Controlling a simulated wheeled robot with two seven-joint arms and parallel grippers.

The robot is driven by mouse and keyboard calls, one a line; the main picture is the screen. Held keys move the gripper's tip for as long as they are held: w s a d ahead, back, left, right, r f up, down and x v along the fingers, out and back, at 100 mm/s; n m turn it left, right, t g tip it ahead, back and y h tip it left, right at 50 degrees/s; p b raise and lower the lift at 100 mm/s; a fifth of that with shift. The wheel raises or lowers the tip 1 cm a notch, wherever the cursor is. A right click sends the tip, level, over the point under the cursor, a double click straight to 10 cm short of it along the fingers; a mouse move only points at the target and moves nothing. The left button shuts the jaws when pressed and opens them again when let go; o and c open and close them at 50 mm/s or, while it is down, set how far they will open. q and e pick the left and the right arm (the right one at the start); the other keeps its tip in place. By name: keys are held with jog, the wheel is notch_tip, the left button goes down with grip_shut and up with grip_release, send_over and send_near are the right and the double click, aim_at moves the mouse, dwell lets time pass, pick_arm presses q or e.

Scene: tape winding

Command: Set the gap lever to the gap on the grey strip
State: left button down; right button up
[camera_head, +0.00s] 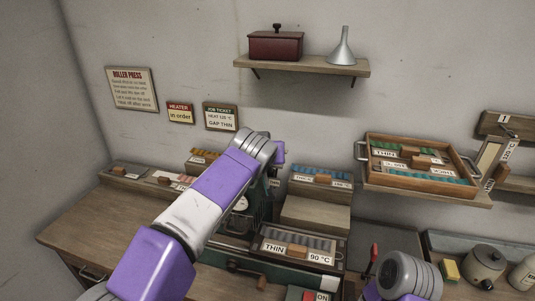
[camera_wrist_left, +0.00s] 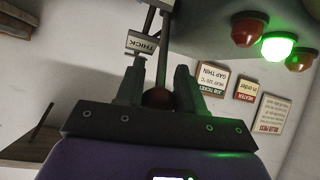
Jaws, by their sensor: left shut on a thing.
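In the left wrist view, my left gripper (camera_wrist_left: 159,74) is shut on a round brown knob (camera_wrist_left: 157,97) at the end of a thin rod, which looks like the gap lever. A small THICK plate (camera_wrist_left: 141,43) is beside the rod; no THIN mark shows near it there. In the head view, my left arm covers the lever and most of the dark green machine (camera_head: 240,224). A tray with greyish pieces (camera_head: 300,240) at the machine's front reads THIN and 90 °C. My right arm shows at bottom right; its gripper is out of view.
A job ticket (camera_head: 220,117) on the wall reads GAP THIN and HEAT, apparently 120 °C. Labelled trays stand along the bench, and a wooden tray (camera_head: 420,160) sits on a right-hand shelf. In the wrist view, the green lamp (camera_wrist_left: 279,47) glows between red and amber ones.

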pick_arm(q)
jog(key=c, duration=0.8)
grip_release()
jog(key=v, duration=0.7)
jog(key=shift+s+a+r, duration=0.1)
jog(key=shift+s+r, duration=0.05)
jog(key=shift+s, duration=0.1)
jog(key=shift+c, duration=0.4)
